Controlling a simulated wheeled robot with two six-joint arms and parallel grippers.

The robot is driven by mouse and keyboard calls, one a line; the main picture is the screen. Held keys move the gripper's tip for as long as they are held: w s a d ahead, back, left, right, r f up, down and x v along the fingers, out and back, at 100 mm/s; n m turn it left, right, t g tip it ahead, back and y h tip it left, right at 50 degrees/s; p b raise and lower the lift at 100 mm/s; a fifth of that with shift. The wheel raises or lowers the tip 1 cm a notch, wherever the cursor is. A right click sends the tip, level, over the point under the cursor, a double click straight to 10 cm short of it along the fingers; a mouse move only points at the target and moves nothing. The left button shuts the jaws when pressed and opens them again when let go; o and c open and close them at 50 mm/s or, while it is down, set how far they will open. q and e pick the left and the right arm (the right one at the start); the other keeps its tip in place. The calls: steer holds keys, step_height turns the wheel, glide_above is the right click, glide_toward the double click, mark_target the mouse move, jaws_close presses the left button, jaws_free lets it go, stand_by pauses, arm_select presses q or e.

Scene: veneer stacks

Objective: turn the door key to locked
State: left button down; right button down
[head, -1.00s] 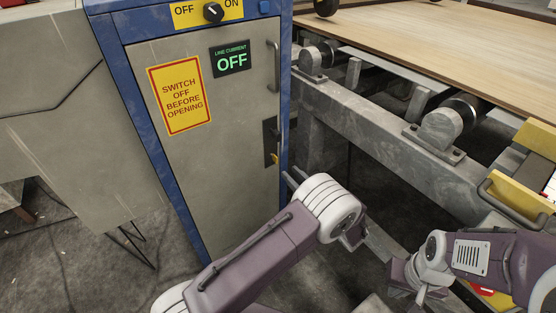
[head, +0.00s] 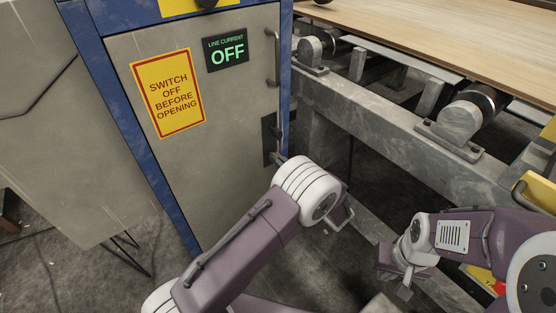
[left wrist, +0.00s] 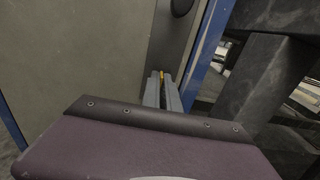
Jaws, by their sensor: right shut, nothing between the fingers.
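The grey cabinet door (head: 225,130) is closed in its blue frame. A dark lock plate (head: 269,138) sits at its right edge, below the handle. The yellow key (left wrist: 161,75) shows as a small bit between the fingertips in the left wrist view; in the head view it is hidden. My left gripper (head: 279,160) is at the lower end of the lock plate, its fingers (left wrist: 162,88) close together on the key. The key's turn angle is too small to read. My right gripper (head: 402,284) is shut and empty, low at the right, away from the door.
A vertical handle (head: 274,60) stands out above the lock. A grey roller frame (head: 390,120) stands close to the cabinet's right.

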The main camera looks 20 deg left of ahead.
arm_select(q)
steer(key=shift+w+f+m+p, duration=0.1)
steer(key=shift+m+p, duration=3.15)
steer(key=shift+m, duration=1.25)
steer(key=shift+f+m+p, duration=0.1)
steer(key=shift+m+p, duration=3.1)
steer(key=shift+m, duration=1.3)
steer(key=c, duration=1.6)
jaws_free()
